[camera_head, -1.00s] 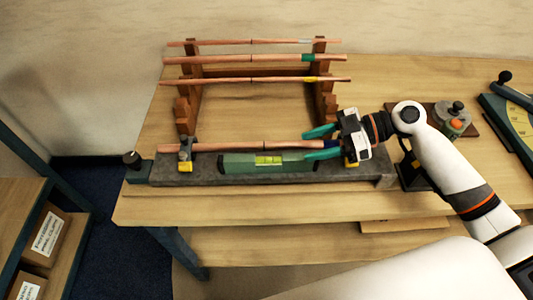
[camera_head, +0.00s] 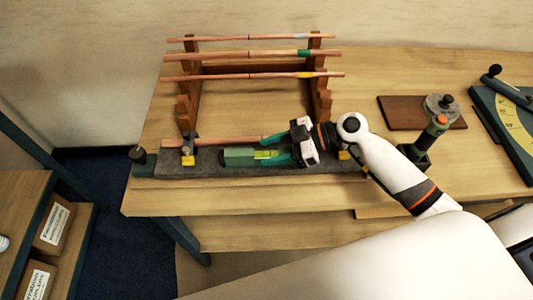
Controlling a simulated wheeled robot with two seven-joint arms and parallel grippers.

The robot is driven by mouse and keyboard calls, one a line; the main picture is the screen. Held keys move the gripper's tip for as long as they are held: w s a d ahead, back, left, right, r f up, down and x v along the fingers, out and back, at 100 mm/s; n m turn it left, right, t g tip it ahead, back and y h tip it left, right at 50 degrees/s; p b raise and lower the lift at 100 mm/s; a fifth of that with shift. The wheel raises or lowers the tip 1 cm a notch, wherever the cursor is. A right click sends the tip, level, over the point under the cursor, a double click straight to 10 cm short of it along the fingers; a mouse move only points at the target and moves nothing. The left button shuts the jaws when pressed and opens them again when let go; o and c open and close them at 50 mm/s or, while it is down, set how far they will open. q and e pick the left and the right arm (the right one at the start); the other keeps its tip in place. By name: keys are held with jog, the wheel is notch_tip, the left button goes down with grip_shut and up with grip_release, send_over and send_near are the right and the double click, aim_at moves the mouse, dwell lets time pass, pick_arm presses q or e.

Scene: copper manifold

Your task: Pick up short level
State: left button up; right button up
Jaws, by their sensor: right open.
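The short level is a green bar with a bright yellow-green vial (camera_head: 240,157). It lies along the front of the dark grey base (camera_head: 205,171) on the bench. My right gripper (camera_head: 264,148) has teal fingers and is open. It comes in from the right, over the right part of the level. The upper finger is by the copper pipe behind the level and the lower finger overlaps the level's right part. Whether the fingers touch the level I cannot tell. The gripper hides the level's right end. My left gripper is not in view.
A copper pipe (camera_head: 220,141) lies in the base just behind the level. Several copper pipes rest on a wooden rack (camera_head: 188,95) behind. Yellow-marked clamps (camera_head: 187,158) stand on the base.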

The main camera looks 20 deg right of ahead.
grip_shut()
jog(key=shift+r, duration=0.15)
